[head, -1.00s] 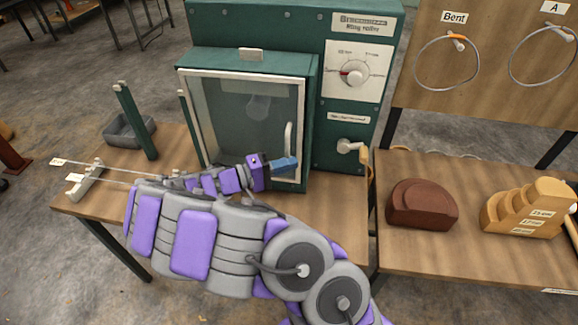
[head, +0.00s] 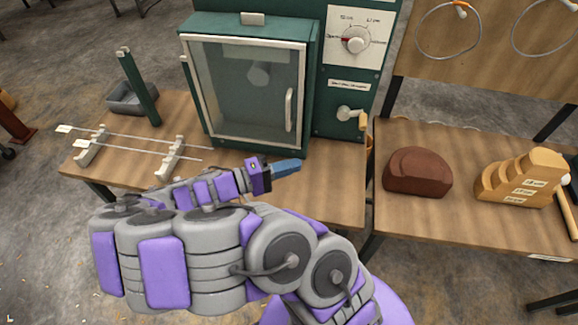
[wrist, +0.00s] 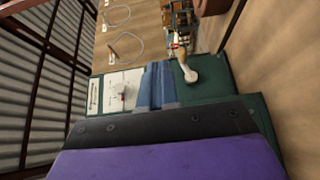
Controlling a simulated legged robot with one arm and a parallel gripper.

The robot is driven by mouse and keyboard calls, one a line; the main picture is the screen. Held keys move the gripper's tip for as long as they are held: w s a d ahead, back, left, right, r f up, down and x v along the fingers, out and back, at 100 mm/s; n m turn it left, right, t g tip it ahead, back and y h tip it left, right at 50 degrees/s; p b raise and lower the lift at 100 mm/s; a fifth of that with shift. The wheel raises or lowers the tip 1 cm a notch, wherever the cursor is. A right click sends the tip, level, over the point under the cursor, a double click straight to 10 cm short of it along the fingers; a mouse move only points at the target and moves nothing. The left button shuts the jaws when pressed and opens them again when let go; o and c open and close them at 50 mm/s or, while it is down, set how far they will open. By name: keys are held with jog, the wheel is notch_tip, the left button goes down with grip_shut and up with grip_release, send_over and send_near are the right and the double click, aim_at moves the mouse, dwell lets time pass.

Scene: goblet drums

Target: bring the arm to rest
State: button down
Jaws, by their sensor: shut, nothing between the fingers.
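My gripper (head: 286,168) is shut and empty, its blue fingers pointing right, in front of the lower edge of the green machine's glazed door (head: 245,95). In the wrist view the blue fingers (wrist: 157,85) lie together, with the machine's dial panel (wrist: 118,92) and crank handle (wrist: 185,65) beyond them. My arm is folded across the front of the left bench in the head view. Whether the fingers touch anything is not clear, but they look apart from the door.
The left bench (head: 330,205) holds two rods on white stands (head: 170,158), a green post (head: 138,88) and a grey tray (head: 128,100). The right bench holds a brown block (head: 418,172) and a stepped wooden block (head: 522,180). A board with wire rings (head: 448,30) stands behind.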

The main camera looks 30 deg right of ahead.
jog(key=shift+s+a, duration=0.25)
jog(key=shift+s, duration=0.1)
jog(key=s+d+r+m+g+y, duration=0.1)
jog(key=s+r+m+g+y, duration=0.3)
jog(key=s+y, duration=0.55)
jog(key=s+a+r+n+t+y, duration=0.3)
jog(key=s+a+n+t+y, duration=0.3)
jog(key=s+a+y, duration=0.2)
jog(key=s+a, duration=0.2)
jog(key=a, duration=0.2)
jog(key=shift+s+a+r, duration=0.15)
jog(key=shift+s+a, duration=0.05)
jog(key=shift+a, duration=0.1)
jog(key=shift+d, duration=0.1)
